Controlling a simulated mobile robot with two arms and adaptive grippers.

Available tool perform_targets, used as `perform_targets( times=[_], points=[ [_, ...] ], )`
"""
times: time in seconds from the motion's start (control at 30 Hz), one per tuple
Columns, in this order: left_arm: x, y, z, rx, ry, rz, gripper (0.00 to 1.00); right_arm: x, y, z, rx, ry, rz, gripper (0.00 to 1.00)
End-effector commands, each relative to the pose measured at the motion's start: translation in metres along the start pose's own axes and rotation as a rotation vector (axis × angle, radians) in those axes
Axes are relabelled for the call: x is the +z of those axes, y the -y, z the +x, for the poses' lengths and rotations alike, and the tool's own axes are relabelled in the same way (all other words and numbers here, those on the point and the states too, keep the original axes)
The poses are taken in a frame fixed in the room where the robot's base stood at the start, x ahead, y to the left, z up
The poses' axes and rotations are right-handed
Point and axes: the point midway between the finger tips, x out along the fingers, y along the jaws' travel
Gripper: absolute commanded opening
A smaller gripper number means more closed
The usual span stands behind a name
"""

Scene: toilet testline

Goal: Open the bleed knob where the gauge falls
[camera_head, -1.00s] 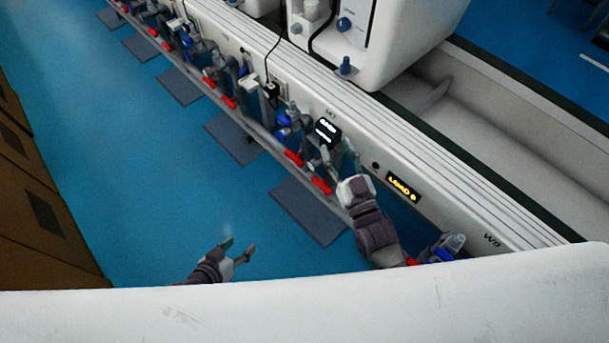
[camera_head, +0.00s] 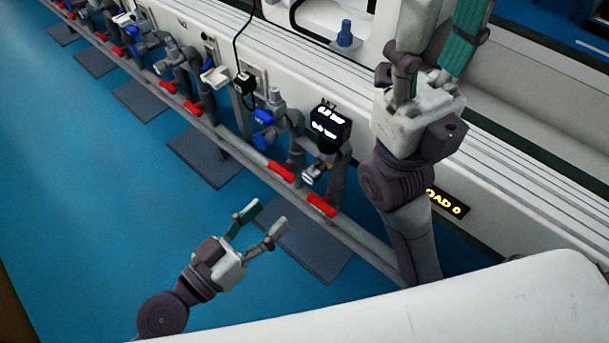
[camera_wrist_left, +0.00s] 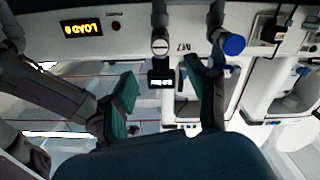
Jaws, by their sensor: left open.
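A black gauge (camera_head: 330,127) with a lit white readout, not clearly legible, sits on grey pipework along the white bench side. A small silver round fitting (camera_head: 313,172) is just below it. It cannot be told whether this is the bleed knob. Blue knobs (camera_head: 263,118) are left of the gauge. My left gripper (camera_head: 266,217) is open and empty, below and left of the gauge. In the left wrist view, its fingers (camera_wrist_left: 160,88) are apart, with the gauge (camera_wrist_left: 161,80) visible beyond, between them. My right gripper (camera_head: 437,42) is open, raised right of the gauge.
Red handles (camera_head: 320,205) stick out from the low pipe below the gauge. A yellow-lit display (camera_head: 444,202) is partly behind my right arm. More similar valve stations line the bench to the far left. Blue floor (camera_head: 100,220) is clear at left.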

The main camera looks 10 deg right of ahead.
Motion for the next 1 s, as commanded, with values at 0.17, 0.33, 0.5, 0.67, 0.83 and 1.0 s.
perform_targets(
  times=[0.17,0.33,0.5,0.67,0.83,1.0],
  points=[
    [-0.003,0.0,0.04,-0.003,-0.008,-0.004,0.58,0.001,-0.001,-0.002,0.008,0.022,0.003,0.46],
    [-0.001,0.001,0.074,-0.003,-0.005,-0.003,0.58,0.002,-0.001,-0.004,0.009,0.025,0.003,0.46],
    [0.0,0.001,0.098,-0.002,-0.002,-0.001,0.58,0.002,0.0,-0.004,0.006,0.02,0.002,0.46],
    [0.001,0.001,0.107,-0.002,0.0,0.0,0.58,0.001,0.0,-0.003,0.003,0.015,0.002,0.46],
    [0.0,0.001,0.109,-0.002,0.001,0.0,0.58,0.002,0.0,-0.002,0.003,0.016,0.002,0.46],
    [0.0,0.001,0.109,-0.002,0.001,0.0,0.5,0.002,0.0,-0.002,0.003,0.016,0.002,0.46]
  ],
)
